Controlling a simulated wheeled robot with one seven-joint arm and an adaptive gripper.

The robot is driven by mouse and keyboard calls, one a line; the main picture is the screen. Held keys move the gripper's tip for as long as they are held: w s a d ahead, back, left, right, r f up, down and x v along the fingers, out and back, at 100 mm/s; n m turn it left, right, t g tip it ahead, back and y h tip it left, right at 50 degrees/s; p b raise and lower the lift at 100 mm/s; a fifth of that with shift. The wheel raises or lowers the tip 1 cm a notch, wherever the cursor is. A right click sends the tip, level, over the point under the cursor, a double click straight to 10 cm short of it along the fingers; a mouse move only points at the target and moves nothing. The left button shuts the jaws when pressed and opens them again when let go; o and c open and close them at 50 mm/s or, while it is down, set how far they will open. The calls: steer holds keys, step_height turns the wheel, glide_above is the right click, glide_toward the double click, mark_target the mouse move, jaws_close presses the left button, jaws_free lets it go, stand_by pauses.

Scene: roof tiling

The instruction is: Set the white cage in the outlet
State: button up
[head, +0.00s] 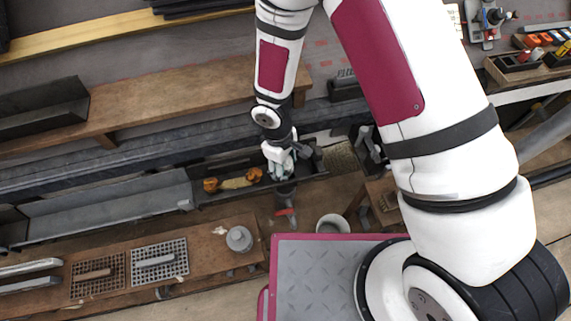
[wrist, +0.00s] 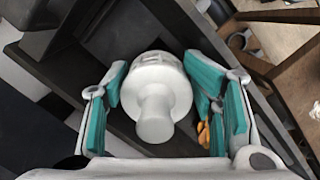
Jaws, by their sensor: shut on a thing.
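The white cage (wrist: 153,92) is a round white piece with a narrower knob facing the wrist camera. In the wrist view it sits between the teal pads of my gripper (wrist: 160,78), which is shut on it. In the head view my gripper (head: 279,160) is over the right part of a dark gutter trough (head: 225,192). The cage is mostly hidden there by the gripper. The outlet's opening is not clearly visible in either view; the gripper and cage cover that area. I cannot tell whether the cage touches the gutter.
Orange and yellow clumps (head: 254,175) lie in the gutter left of my gripper. A white bucket (head: 331,223) stands below right. A bench (head: 210,243) at lower left holds a grey round piece (head: 239,239) and two grids. A wooden plank (head: 180,95) runs behind.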

mark_target(289, 169)
steer(key=shift+s+d+f, duration=0.3)
steer(key=shift+s+d, duration=0.05)
steer(key=shift+s, duration=0.35)
steer(key=o, duration=1.6)
steer(key=shift+c, duration=1.5)
steer(key=shift+r+p, duration=0.55)
steer(key=shift+r, duration=0.25)
steer(key=shift+c, duration=0.2)
steer(key=o, duration=0.3)
steer(key=shift+w+r+p, duration=0.1)
steer(key=shift+r+p, duration=0.5)
steer(key=shift+r, duration=0.25)
steer(key=shift+o, duration=0.2)
steer(key=shift+w+a+r+p, duration=0.1)
steer(key=shift+r+p, duration=1)
steer(key=shift+r, duration=0.4)
steer(key=shift+w+a+r+p, duration=0.1)
steer(key=shift+r+p, duration=1)
steer(key=shift+r, duration=0.4)
